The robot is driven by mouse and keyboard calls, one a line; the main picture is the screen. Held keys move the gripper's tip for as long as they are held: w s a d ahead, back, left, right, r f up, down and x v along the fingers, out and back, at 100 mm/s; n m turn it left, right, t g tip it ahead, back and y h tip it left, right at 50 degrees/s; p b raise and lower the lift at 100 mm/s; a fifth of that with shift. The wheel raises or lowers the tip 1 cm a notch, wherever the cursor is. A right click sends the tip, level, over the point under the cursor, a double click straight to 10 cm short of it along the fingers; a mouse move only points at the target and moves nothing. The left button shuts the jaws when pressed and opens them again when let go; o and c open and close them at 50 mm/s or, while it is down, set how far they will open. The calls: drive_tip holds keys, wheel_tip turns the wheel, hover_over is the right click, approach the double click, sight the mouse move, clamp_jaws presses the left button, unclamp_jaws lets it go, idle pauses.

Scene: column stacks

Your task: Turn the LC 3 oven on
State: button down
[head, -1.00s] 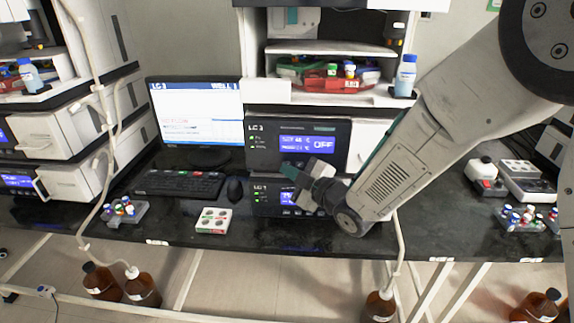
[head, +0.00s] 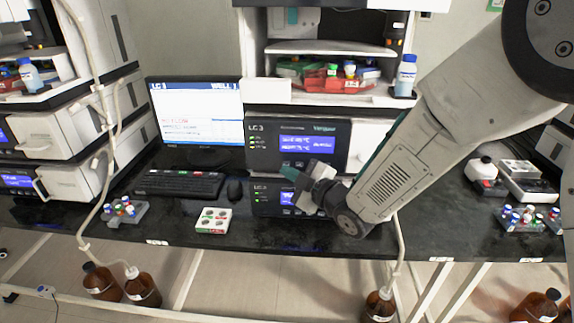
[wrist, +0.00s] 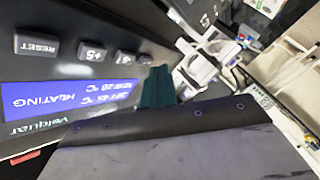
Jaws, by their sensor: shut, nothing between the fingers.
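The LC 3 oven is the dark-fronted upper module (head: 270,158) right of the monitor in the head view. Its blue display (head: 307,144) shows lines of readings. In the wrist view, the display (wrist: 68,97) appears upside down and reads HEATING with temperatures in °C. Beside it are a RESET button (wrist: 37,46), a +5 button (wrist: 92,54) and further buttons, one partly behind my finger.
Another LC 3 module (head: 268,200) sits below the oven, partly behind my gripper. A keyboard (head: 180,184), a mouse (head: 235,190) and a white vial box (head: 213,220) lie to the left. A shelf above holds a red tray (head: 330,82) and a bottle (head: 405,75).

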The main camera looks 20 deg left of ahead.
drive_tip(key=shift+s, duration=0.3)
drive_tip(key=s, duration=0.2)
drive_tip(key=s+d, duration=0.1)
drive_tip(key=s, duration=0.2)
drive_tip(key=shift+d, duration=0.15)
idle(0.8)
